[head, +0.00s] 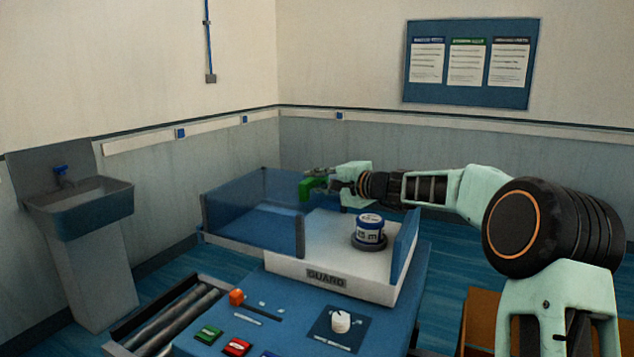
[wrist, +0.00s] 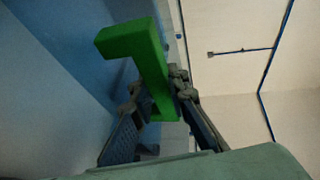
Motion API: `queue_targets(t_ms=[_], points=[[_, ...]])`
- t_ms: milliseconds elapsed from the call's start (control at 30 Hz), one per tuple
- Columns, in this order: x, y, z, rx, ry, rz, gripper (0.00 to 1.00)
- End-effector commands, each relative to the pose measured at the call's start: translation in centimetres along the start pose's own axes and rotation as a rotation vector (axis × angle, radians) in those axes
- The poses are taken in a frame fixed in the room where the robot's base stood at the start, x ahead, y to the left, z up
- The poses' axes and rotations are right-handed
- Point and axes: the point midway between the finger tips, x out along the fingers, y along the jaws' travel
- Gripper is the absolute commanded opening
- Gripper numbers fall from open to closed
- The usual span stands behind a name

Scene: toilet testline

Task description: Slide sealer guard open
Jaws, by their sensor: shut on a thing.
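The sealer guard (head: 255,199) is a see-through blue panel box, standing to the left of the white deck (head: 325,234) in the head view. A green handle (head: 305,190) stands at its right end. My gripper (head: 322,184) is shut on this green handle, reaching in from the right. The wrist view shows the L-shaped green handle (wrist: 133,40) between the fingers of my gripper (wrist: 160,108). The white deck bears the word GUARD on its front and lies open to view. The handle's mounting point is hidden.
A white and blue tub (head: 369,229) stands on the dark round seat of the deck. A blue upright plate (head: 404,246) is at the deck's right end. In front are a white knob (head: 340,321), coloured buttons (head: 236,346) and rollers (head: 172,322). A sink (head: 82,210) stands left.

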Motion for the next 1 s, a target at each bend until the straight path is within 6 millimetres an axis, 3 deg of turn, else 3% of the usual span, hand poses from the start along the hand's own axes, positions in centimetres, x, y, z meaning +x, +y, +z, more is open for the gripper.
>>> queue_targets(t_ms=[100,467,1000], points=[[0.0,-0.1,0.1,0.000,-0.001,-0.002,0.23],[-0.7,0.0,-0.1,-0.001,0.001,0.000,0.23],[-10.5,0.0,-0.1,-0.002,0.002,0.000,0.23]])
